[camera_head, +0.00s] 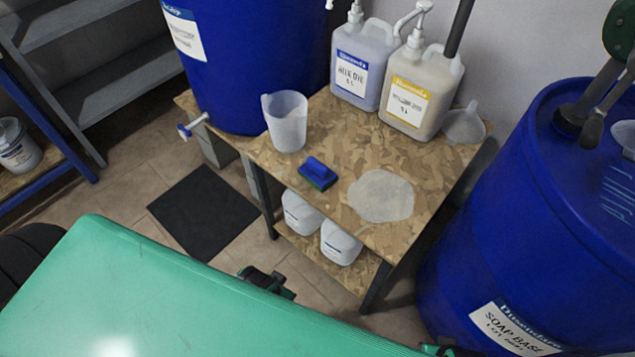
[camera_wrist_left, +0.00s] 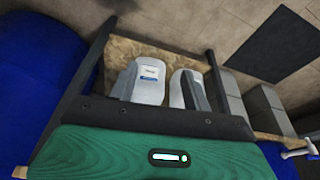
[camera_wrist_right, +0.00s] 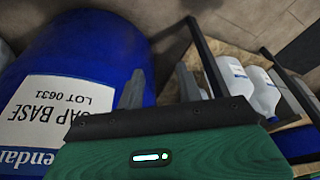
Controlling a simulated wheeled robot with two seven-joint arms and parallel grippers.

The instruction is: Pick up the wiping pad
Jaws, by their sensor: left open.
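The wiping pad (camera_head: 318,172), a small blue block with a green underside, lies on the wooden table (camera_head: 335,130) left of a pale round spill (camera_head: 381,195). My left gripper (camera_head: 266,281) is below and in front of the table, apart from the pad. In the left wrist view its grey fingers (camera_wrist_left: 158,82) are spread and empty, facing the table's lower shelf. The pad is not visible in that view. My right gripper (camera_wrist_right: 159,88) has its fingers apart and empty, facing a blue drum. Only a sliver of it shows at the head view's bottom edge.
A translucent beaker (camera_head: 286,121) stands behind the pad. Two pump jugs (camera_head: 362,65) (camera_head: 411,95) and a funnel (camera_head: 464,124) are at the back. White jugs (camera_head: 340,243) fill the lower shelf. Blue drums stand left (camera_head: 240,60) and right (camera_head: 560,210). A black mat (camera_head: 204,213) lies on the floor.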

